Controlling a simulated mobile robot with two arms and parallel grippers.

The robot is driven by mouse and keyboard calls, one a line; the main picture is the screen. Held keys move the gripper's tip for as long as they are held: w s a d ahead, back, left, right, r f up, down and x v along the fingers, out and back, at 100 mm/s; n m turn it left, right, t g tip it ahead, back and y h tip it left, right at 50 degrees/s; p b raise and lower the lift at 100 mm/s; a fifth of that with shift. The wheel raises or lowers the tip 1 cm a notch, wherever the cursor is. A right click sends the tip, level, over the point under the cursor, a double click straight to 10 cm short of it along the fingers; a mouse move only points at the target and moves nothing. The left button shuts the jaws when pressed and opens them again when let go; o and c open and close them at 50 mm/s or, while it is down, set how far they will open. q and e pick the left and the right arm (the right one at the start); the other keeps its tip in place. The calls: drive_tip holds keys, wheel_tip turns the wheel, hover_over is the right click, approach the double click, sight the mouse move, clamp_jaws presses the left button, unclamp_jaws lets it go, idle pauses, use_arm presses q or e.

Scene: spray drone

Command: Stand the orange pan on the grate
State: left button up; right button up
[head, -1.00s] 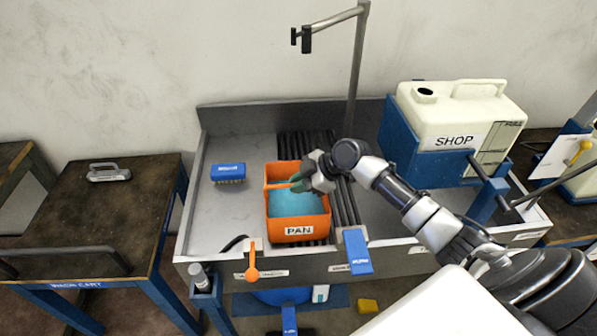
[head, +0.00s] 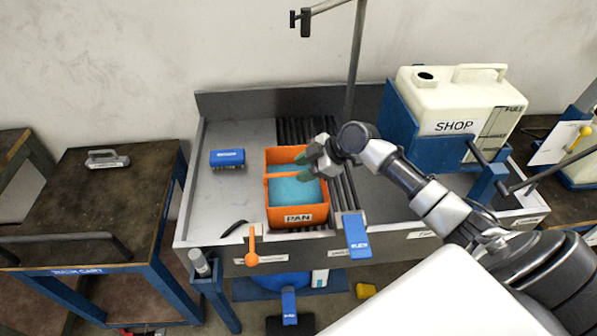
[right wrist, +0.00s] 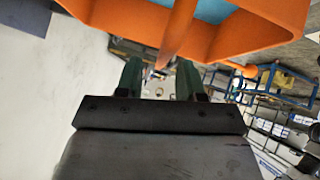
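The orange pan (head: 298,218), labelled PAN and holding blue liquid, is upright on the grate (head: 345,190) in the metal sink. A thin orange handle bar crosses over the pan. My right gripper (head: 302,167) is at the pan's upper right, by the handle. In the right wrist view its two green fingers (right wrist: 159,78) are apart, with the orange handle (right wrist: 180,32) running down near the gap; contact cannot be told. My left gripper is not in view.
A blue brush (head: 228,158) lies in the sink left of the pan. The white SHOP jug (head: 460,100) stands in a blue holder at right. A vertical pole (head: 355,60) rises behind the grate. An orange lever (head: 252,250) and blue pedal-like tab (head: 357,236) are at the front edge.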

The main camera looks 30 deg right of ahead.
drive_tip(key=b+v, duration=0.2)
drive_tip(key=v, duration=0.7)
drive_tip(key=shift+s+d+r, duration=0.15)
drive_tip(key=shift+r, duration=0.15)
